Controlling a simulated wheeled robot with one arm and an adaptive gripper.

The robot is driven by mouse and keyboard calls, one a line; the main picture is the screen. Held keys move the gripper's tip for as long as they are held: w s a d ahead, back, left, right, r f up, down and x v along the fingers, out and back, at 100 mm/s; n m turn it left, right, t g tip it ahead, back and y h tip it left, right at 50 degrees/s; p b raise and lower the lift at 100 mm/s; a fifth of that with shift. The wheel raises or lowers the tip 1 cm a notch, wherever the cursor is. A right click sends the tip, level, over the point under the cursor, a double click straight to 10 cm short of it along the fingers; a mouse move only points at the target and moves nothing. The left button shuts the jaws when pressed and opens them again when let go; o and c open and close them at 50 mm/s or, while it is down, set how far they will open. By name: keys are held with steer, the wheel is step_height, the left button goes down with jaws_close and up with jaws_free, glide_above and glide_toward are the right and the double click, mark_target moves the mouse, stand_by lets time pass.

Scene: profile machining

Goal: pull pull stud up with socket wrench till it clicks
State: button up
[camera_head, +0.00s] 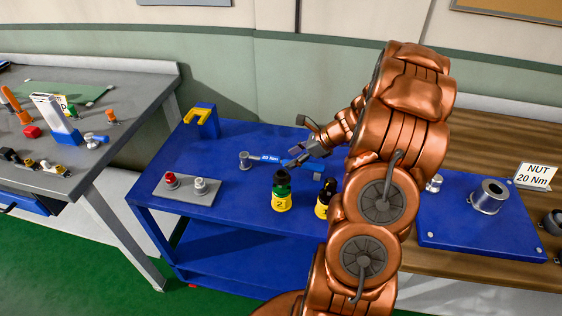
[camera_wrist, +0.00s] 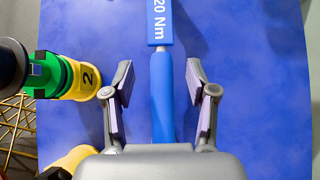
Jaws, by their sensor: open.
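The socket wrench lies on the blue table, with its grey socket head (camera_head: 245,160) at the left and a blue "20 Nm" label (camera_head: 270,158) on its shaft. In the wrist view its blue handle (camera_wrist: 162,95) runs between the fingers of my gripper (camera_wrist: 160,72). The gripper is open, one finger on each side of the handle, with gaps on both sides. In the head view my gripper (camera_head: 296,161) is at the handle end, which it partly hides. A red-topped piece (camera_head: 171,180) and a silver piece (camera_head: 200,186) stand on a grey plate; I cannot tell which is the pull stud.
A green, black and yellow holder marked 2 (camera_head: 281,192) stands in front of the wrench, close left of my gripper in the wrist view (camera_wrist: 85,78). Another black-and-yellow holder (camera_head: 324,200) stands beside it. A yellow-and-blue stand (camera_head: 203,120) is at the back left.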

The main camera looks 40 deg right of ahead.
mark_target(285, 160)
steer(key=shift+p+x, duration=0.5)
steer(key=shift+x, duration=1.7)
steer(key=shift+d, duration=0.1)
jaws_close()
